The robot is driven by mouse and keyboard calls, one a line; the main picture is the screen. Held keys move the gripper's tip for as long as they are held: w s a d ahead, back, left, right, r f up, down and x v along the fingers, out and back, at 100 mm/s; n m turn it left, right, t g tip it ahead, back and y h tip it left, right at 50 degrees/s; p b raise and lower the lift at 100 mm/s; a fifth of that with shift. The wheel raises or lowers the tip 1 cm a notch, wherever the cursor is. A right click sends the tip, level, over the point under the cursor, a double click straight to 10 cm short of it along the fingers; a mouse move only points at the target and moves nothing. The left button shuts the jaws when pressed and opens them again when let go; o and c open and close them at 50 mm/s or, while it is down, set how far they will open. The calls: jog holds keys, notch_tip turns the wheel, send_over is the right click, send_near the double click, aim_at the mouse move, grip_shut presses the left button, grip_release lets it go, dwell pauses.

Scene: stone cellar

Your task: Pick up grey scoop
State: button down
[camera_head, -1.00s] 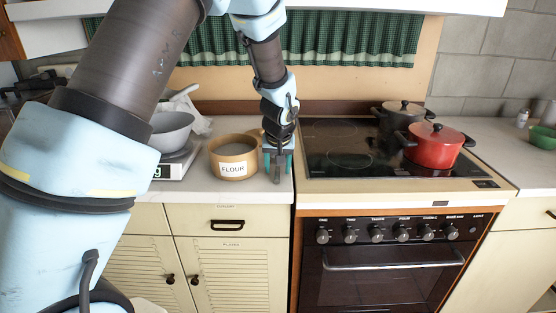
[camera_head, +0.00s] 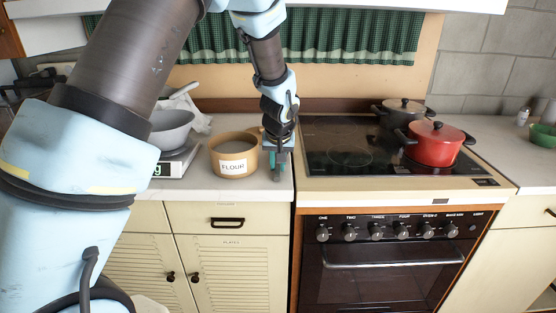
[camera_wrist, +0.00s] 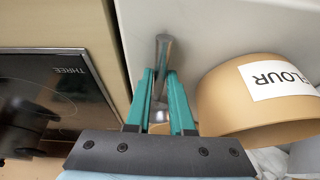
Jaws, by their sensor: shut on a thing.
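The grey scoop (camera_wrist: 163,50) is a narrow metallic piece in the wrist view, with its near part between my teal fingers. My gripper (camera_wrist: 160,88) is shut on it, one finger on each side. In the head view my gripper (camera_head: 278,160) is at the counter's right part, just right of the flour container, and a grey bit of the scoop (camera_head: 277,175) shows below the fingers. The rest of the scoop is hidden by the gripper. I cannot tell whether it touches the counter.
The tan flour container (camera_head: 234,168) stands close on the left; it also shows in the wrist view (camera_wrist: 225,108). A kitchen scale (camera_head: 178,167) with a grey bowl (camera_head: 170,130) is further left. The stove (camera_head: 345,190) is right, bearing a red pot (camera_head: 436,150) and a dark pot (camera_head: 390,118).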

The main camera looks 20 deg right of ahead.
aim_at(277, 167)
notch_tip(277, 167, up, 10)
jog(key=b, duration=0.2)
dwell(0.3)
dwell(0.4)
